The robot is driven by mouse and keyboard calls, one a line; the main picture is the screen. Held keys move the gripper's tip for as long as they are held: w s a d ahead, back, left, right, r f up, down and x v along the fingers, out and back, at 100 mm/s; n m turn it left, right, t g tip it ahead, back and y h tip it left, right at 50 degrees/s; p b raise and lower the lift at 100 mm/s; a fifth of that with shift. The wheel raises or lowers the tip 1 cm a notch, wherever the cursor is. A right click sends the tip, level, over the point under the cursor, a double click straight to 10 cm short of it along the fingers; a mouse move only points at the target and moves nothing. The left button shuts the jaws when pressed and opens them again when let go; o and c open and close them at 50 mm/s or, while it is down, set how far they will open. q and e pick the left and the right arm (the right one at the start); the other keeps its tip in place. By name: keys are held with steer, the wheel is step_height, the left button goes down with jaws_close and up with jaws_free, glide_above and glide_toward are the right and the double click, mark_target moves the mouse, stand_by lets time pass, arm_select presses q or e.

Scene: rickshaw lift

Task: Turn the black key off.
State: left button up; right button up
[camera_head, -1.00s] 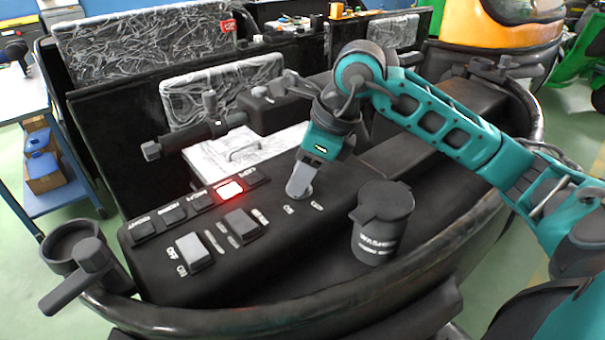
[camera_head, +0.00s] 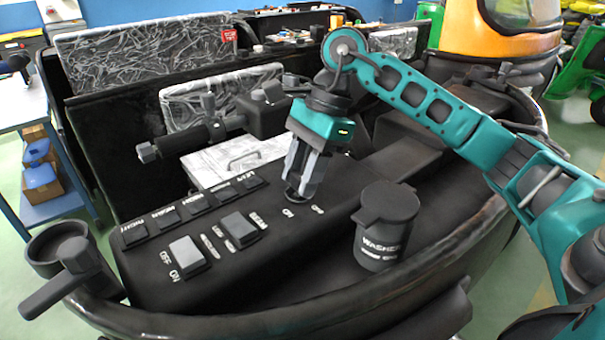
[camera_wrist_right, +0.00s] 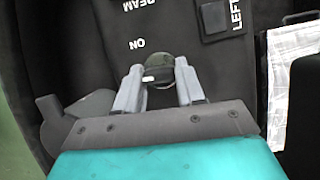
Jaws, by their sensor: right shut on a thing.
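The black key (camera_head: 293,196) stands on the dark dashboard, beside small white markings. It is mostly hidden in the head view. In the wrist view, the rounded top of the key (camera_wrist_right: 158,60) shows between the two grey fingers, near the white word ON. My right gripper (camera_head: 299,190) points down over it and is shut on it. The fingertips also show around it in the wrist view (camera_wrist_right: 158,72). My left gripper is not in view.
A black washer cap (camera_head: 385,225) stands right of the key. A row of labelled buttons (camera_head: 195,204) and two larger switches (camera_head: 187,252) lie to the left, none lit. A horizontal lever (camera_head: 185,142) stands behind. The curved rim (camera_head: 310,325) bounds the front.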

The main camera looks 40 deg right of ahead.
steer(key=shift+r+n, duration=0.1)
steer(key=shift+n, duration=0.4)
steer(key=o, duration=1)
steer(key=shift+o, duration=0.2)
steer(key=p+v, duration=0.1)
steer(key=v, duration=1.2)
steer(key=shift+w, duration=0.25)
steer(key=shift+s, duration=0.1)
